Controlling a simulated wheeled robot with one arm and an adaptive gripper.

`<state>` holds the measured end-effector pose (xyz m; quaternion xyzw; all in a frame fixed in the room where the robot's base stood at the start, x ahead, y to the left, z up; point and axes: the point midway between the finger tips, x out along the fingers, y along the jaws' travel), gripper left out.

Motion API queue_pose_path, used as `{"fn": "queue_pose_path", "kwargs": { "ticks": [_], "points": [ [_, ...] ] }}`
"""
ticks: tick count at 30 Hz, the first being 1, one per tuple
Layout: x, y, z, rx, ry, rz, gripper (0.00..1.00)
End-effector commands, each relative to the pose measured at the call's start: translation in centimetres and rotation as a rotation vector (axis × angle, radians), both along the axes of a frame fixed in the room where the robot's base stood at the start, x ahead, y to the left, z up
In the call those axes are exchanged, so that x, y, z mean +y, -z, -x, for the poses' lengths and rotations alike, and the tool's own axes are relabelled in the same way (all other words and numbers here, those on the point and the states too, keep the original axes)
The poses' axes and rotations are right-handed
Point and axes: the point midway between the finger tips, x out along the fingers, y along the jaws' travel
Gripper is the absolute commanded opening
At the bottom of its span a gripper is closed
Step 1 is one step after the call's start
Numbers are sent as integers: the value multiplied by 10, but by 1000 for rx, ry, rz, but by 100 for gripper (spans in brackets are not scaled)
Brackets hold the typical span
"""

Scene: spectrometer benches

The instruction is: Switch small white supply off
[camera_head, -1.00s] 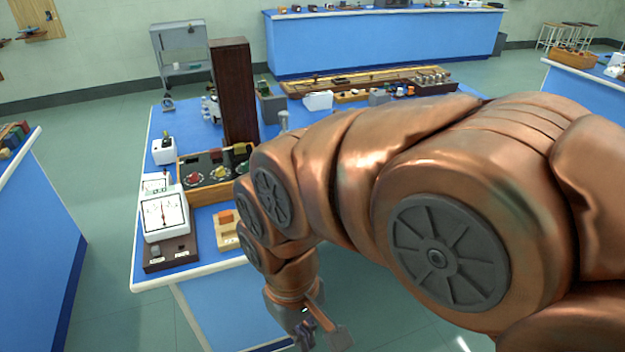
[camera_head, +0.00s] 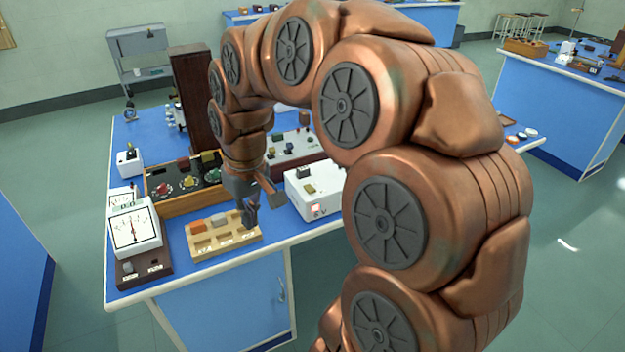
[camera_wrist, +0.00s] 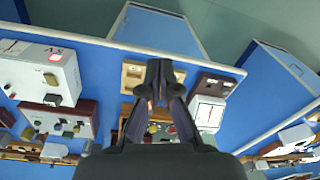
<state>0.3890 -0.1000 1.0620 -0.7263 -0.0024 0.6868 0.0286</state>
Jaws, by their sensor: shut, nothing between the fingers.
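A white box (camera_head: 318,207) with a red lit display and a "V" label stands near the bench's front edge, right of my gripper. It looks like the small white supply. A dark part (camera_head: 305,172) and a yellowish part (camera_head: 309,188) sit on its top; I cannot tell the switch position. The same box shows at the left of the wrist view (camera_wrist: 22,72), its red light lit. My gripper (camera_head: 250,216) is shut and empty, pointing down over the right end of a wooden tray (camera_head: 205,253), apart from the white box. It also shows in the wrist view (camera_wrist: 160,66).
A white meter (camera_head: 133,228) on a dark base stands left of the tray. A wooden box (camera_head: 165,208) with coloured knobs and a grey panel (camera_head: 292,150) stand behind. A tall dark wooden column (camera_head: 195,95) and a small white switch box (camera_head: 129,165) stand farther back.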

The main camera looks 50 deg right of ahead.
Motion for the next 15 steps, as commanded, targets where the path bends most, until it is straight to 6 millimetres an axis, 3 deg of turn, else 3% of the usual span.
{"fn": "queue_pose_path", "kwargs": {
  "ticks": [3, 6, 10, 15],
  "points": [
    [-48, -9, -36, -45, 52, -1, 0],
    [-93, -12, -59, -80, 99, 6, 0],
    [-158, -13, -77, -119, 170, 24, 0],
    [-228, -10, -83, -149, 251, 52, 0]
  ]
}}
